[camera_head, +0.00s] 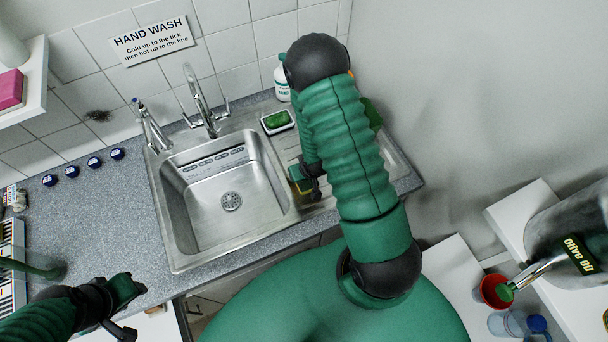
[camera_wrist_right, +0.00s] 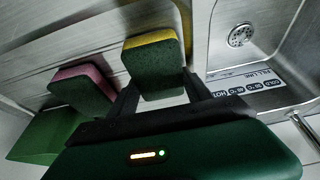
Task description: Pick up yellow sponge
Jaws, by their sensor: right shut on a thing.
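The yellow sponge (camera_wrist_right: 160,65) has a yellow top edge and a dark green face. It sits between the two dark fingers of my right gripper (camera_wrist_right: 160,92) in the right wrist view, and the gripper is shut on it. In the head view my right gripper (camera_head: 310,187) is beside the sink's right rim. Only a small part of the sponge (camera_head: 298,173) shows there, as my right arm hides the rest. My left gripper (camera_head: 133,308) is at the lower left by the counter's front edge, with its fingers apart and nothing between them.
A pink and green sponge (camera_wrist_right: 80,85) and a green block (camera_wrist_right: 48,136) lie near the held sponge. The steel sink (camera_head: 215,225) is empty. A white dish with a green pad (camera_head: 277,122) and a white bottle (camera_head: 283,82) stand behind the drainer.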

